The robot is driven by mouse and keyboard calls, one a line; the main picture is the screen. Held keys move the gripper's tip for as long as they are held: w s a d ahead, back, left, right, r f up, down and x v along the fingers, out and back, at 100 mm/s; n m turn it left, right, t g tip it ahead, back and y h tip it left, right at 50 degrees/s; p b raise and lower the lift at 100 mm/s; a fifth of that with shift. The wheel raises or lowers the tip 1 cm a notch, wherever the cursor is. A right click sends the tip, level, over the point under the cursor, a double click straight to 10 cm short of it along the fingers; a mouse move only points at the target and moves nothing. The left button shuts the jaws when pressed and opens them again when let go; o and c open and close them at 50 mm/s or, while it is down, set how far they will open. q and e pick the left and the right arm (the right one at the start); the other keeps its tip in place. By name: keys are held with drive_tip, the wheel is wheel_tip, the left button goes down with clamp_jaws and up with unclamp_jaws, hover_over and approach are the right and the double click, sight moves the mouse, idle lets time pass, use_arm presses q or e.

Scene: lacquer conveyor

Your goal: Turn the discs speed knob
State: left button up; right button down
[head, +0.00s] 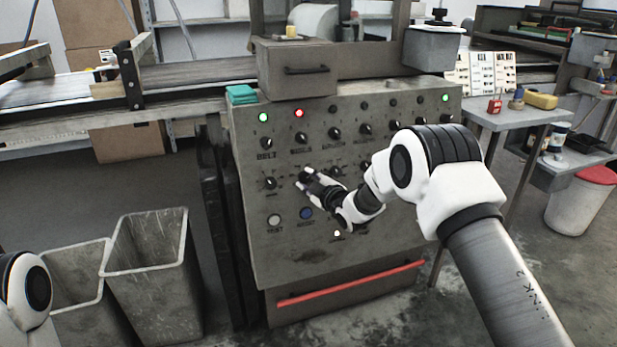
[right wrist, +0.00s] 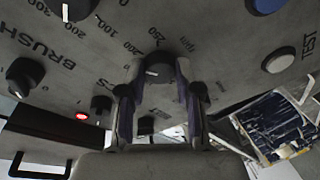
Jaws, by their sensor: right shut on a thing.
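The grey control panel (head: 290,245) has rows of small black knobs. My right gripper (head: 308,181) is at a knob in the lower knob row, left of the panel's middle. In the right wrist view, a black round knob (right wrist: 159,70) with a pale pointer mark sits between the fingers of the right gripper (right wrist: 158,82), which are shut on it. Dial numbers and "rpm" are printed around this knob. Its name label is partly hidden by a finger; only the ending "CS" shows. My left gripper is out of view; only part of my left arm shows.
Another black knob labelled BRUSH (right wrist: 25,75) is close by. A blue button (head: 306,213) and a white TEST button (head: 274,220) are below. A red lamp (head: 299,113) is lit above. Grey bins (head: 150,275) stand left of the panel.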

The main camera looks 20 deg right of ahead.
drive_tip(key=n+g+p, duration=0.1)
drive_tip(key=n, duration=0.4)
drive_tip(key=shift+r, duration=0.2)
drive_tip(key=n, duration=0.4)
drive_tip(key=shift+n+g+h, duration=0.3)
drive_tip(key=n+b, duration=0.1)
drive_tip(key=n, duration=0.2)
drive_tip(key=shift+a+h, duration=0.1)
drive_tip(key=shift+h, duration=0.2)
drive_tip(key=shift+n+g+h+b, duration=0.35)
drive_tip(key=shift+n+b, duration=0.65)
drive_tip(key=shift+n, duration=0.6)
drive_tip(key=c, duration=0.8)
unclamp_jaws()
